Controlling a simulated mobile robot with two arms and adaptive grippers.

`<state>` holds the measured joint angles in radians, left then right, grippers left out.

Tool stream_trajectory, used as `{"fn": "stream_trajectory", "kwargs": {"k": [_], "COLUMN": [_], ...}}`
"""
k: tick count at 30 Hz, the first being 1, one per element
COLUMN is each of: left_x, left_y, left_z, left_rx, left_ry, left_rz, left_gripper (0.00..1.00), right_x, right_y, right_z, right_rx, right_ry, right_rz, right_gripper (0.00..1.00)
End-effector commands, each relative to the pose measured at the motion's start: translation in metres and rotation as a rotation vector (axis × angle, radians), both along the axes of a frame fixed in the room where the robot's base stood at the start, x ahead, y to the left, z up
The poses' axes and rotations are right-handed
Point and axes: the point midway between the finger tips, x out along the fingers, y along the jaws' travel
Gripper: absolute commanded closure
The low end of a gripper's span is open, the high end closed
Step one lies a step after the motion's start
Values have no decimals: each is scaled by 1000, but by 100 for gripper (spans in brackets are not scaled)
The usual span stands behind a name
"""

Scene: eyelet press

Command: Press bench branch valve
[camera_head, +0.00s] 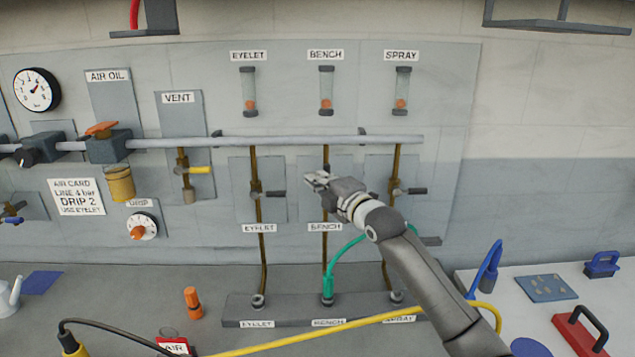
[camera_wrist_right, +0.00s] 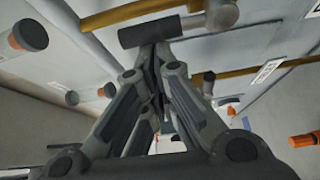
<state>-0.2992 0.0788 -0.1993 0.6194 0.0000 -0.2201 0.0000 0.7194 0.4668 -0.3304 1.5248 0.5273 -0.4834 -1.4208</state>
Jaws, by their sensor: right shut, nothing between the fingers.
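My right gripper (camera_head: 319,181) is shut and empty at the BENCH branch, in front of its brown pipe (camera_head: 325,160). It hides most of the bench valve in the head view. In the right wrist view, a dark valve handle (camera_wrist_right: 150,32) lies across just beyond the closed fingertips (camera_wrist_right: 156,55), beside a brown pipe (camera_wrist_right: 115,15). I cannot tell whether they touch. The BENCH sight glass (camera_head: 326,90) has an orange float low in it. The EYELET valve (camera_head: 256,193) and SPRAY valve (camera_head: 397,191) have dark handles pointing right. My left gripper is not in view.
The neighbouring valves stand close on both sides. A green hose (camera_head: 344,249) rises from the BENCH outlet. A yellow hose (camera_head: 320,334) crosses the front of the bench. A grey header pipe (camera_head: 280,141) runs above the valves.

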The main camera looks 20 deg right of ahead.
Motion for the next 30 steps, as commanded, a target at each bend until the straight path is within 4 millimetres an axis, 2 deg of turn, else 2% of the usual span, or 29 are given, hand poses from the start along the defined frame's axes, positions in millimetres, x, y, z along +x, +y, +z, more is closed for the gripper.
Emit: {"fn": "stream_trajectory", "kwargs": {"k": [20, 30], "left_x": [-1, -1], "left_y": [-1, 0], "left_z": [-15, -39], "left_rx": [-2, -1], "left_ry": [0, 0], "left_rz": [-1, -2], "left_gripper": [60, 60], "right_x": [-2, -5], "right_y": [-7, -19], "right_z": [1, -1], "right_rx": [117, 316], "right_ry": [-35, -92], "right_rz": [-1, -1], "right_gripper": [100, 100]}}
